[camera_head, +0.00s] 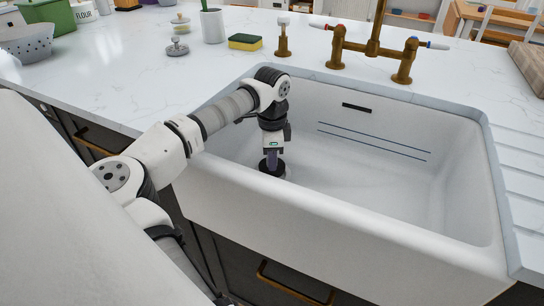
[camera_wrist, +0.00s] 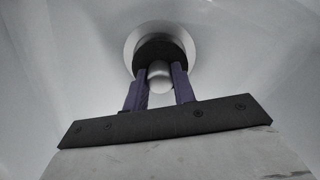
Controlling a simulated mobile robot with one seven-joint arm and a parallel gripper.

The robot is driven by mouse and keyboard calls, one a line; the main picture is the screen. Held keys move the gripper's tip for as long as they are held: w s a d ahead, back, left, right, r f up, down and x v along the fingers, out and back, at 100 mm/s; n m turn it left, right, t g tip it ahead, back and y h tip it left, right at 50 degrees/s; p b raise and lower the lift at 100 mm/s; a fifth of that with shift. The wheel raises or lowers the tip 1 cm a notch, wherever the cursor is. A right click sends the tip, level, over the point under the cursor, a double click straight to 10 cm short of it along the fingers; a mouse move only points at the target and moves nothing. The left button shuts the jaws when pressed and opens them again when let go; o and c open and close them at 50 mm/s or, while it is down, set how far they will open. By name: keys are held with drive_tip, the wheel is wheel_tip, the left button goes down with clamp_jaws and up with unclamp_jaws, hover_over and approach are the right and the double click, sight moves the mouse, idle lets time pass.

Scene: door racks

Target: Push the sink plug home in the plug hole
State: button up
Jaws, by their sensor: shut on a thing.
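The dark round sink plug (camera_wrist: 160,47) has a pale knob (camera_wrist: 160,76) on top. My gripper (camera_wrist: 159,72) is shut on the knob, with one purple finger on each side. The plug sits over the pale metal ring of the plug hole (camera_wrist: 135,36), and the ring shows around its far edge and sides. I cannot tell how deep the plug sits in the hole. In the head view, my gripper (camera_head: 272,157) points down inside the white sink (camera_head: 350,215), near its left end, with the dark plug (camera_head: 271,169) beneath it. The hole itself is hidden there.
The sink's front wall and rim stand close to my arm. Brass taps (camera_head: 372,50) rise behind the sink. A sponge (camera_head: 245,42), a white cup (camera_head: 212,26) and a glass lid (camera_head: 178,48) stand on the counter at the back left. The right part of the basin is empty.

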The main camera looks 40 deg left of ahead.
drive_tip(key=shift+f+b, duration=1.05)
drive_tip(key=shift+f, duration=0.4)
drive_tip(key=o, duration=1.1)
drive_tip(key=shift+c, duration=0.2)
drive_tip(key=shift+r, duration=0.15)
wheel_tip(320, 180, up, 14)
drive_tip(key=shift+d+f, duration=0.1)
drive_tip(key=shift+f, duration=0.15)
